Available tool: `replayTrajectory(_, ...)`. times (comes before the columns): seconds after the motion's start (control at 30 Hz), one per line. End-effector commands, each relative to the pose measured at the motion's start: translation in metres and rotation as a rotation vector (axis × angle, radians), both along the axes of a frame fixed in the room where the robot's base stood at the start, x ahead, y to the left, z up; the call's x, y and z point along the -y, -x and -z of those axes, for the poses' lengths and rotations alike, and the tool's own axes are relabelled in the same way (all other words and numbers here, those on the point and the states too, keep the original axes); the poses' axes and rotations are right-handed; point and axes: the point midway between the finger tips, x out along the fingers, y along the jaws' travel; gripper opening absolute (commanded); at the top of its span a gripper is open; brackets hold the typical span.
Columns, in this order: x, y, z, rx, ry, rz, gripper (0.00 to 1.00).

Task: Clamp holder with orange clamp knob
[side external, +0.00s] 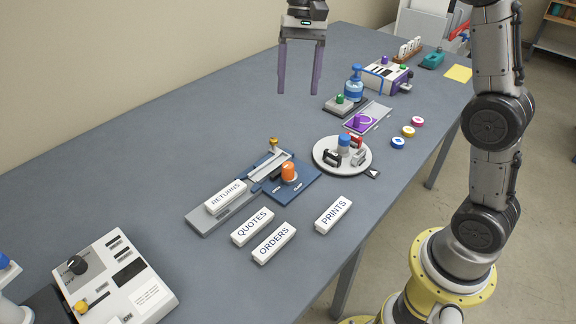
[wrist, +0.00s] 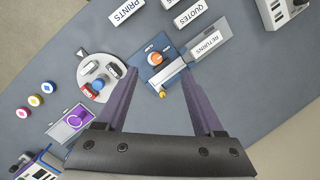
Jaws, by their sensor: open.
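The orange clamp knob (side external: 288,172) stands on a blue clamp base (side external: 296,190) near the middle of the table. A grey holder tray (side external: 222,213) extends from the base to the lower left, with a RETURNS block on it. In the wrist view the orange knob (wrist: 155,59) and the blue base (wrist: 150,76) show beyond my fingertips, between them. My gripper (side external: 299,92) is open and empty, high above the table, behind the clamp in the side view. Its two purple fingers also show in the wrist view (wrist: 158,72). Nothing is between them.
A round white turntable (side external: 325,163) with small stampers stands right of the clamp. QUOTES (side external: 252,228), ORDERS (side external: 273,244) and PRINTS (side external: 333,215) blocks lie in front. A white control box (side external: 140,290) is at the lower left. The table's back left is clear.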

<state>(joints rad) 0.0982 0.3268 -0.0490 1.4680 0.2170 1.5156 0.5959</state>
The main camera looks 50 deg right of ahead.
Motion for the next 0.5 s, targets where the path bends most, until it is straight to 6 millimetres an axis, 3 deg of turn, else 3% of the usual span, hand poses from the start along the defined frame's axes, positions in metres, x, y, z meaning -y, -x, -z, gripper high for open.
replayTrajectory(0.1,0.007,-0.03,0.037,-0.078,-0.021,0.021,0.69)
replayTrajectory(0.2,0.013,-0.045,0.065,-0.122,-0.03,0.031,0.69)
replayTrajectory(0.33,0.018,-0.05,0.092,-0.176,-0.037,0.041,0.69)
replayTrajectory(0.5,0.019,-0.048,0.107,-0.201,-0.04,0.045,0.69)
